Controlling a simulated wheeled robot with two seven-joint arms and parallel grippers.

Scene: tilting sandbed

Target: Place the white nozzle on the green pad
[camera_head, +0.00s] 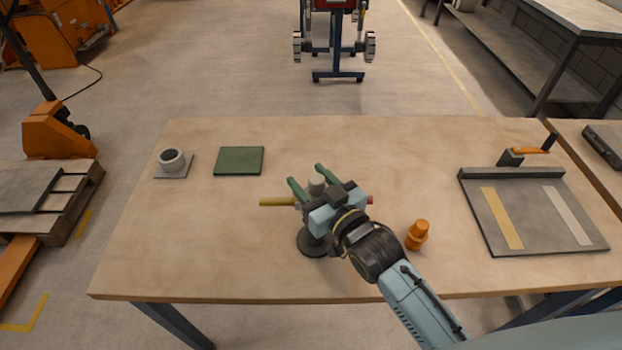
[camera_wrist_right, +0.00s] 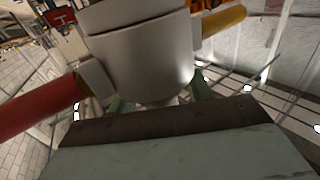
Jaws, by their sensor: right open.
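A grey-white hub stands on a dark round base (camera_head: 312,246), with a yellow rod (camera_head: 276,201) on its left and a red rod on its right. The hub (camera_wrist_right: 145,45) fills the top of the right wrist view, with the red rod (camera_wrist_right: 40,107) and yellow rod (camera_wrist_right: 224,19). A small pale stub (camera_wrist_right: 172,100) below the hub may be the white nozzle; it is mostly hidden. My right gripper (camera_head: 308,180) is open at the hub, its green fingers apart on either side; I see no firm grip. The green pad (camera_head: 239,160) lies bare at the back left. My left gripper is out of view.
A pale cup (camera_head: 171,158) sits on a grey plate (camera_head: 174,175) left of the green pad. An orange piece (camera_head: 417,236) stands right of my gripper. A grey tray (camera_head: 535,220) with two strips lies at the right. The table (camera_head: 200,240) is clear at the front left.

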